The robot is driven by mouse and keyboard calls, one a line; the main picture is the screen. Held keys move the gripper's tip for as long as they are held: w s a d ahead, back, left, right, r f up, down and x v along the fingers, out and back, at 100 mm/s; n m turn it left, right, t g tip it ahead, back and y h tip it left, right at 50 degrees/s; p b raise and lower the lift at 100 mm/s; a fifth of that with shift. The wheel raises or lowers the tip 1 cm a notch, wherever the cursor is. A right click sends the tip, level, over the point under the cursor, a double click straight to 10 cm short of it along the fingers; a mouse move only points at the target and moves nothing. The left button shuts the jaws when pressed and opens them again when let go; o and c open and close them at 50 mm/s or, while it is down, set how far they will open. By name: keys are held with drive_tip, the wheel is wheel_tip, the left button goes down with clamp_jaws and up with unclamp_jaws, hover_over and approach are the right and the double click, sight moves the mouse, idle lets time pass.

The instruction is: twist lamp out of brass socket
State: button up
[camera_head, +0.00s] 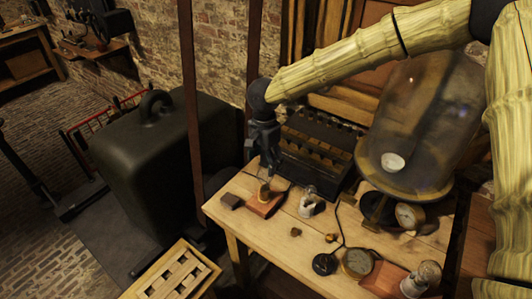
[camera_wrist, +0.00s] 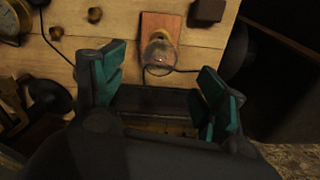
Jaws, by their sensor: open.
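A lamp with a clear glass bulb (camera_wrist: 158,55) stands in a brass socket (camera_wrist: 163,35) on a reddish wooden block (camera_wrist: 160,19). In the head view the block (camera_head: 258,207) lies near the left end of the workbench. My gripper (camera_head: 270,170) is above and just behind the lamp, pointing down. In the wrist view my gripper (camera_wrist: 160,88) has its teal-padded fingers spread wide, with nothing between them. The bulb shows just beyond the fingertips, apart from both. The bulb is hard to make out in the head view.
A small dark block (camera_head: 230,201) lies left of the lamp's block. Another glass item (camera_head: 310,203) stands to its right. A dark slatted case (camera_head: 318,153) stands behind.

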sight(265, 171)
wheel_tip(265, 171, down, 8)
drive_tip(key=shift+f+p, duration=0.15)
drive_tip(key=shift+p, duration=0.85)
drive_tip(key=shift+c, duration=0.3)
drive_tip(key=c, duration=1.2)
drive_tip(key=shift+w+n+p, duration=0.1)
drive_tip(key=shift+n+p, duration=2.1)
drive_tip(key=shift+p, duration=0.65)
drive_tip(key=shift+n+p, duration=0.95)
drive_tip(key=shift+n, duration=0.05)
drive_tip(key=shift+n+p, duration=0.5)
drive_tip(key=shift+p, duration=0.1)
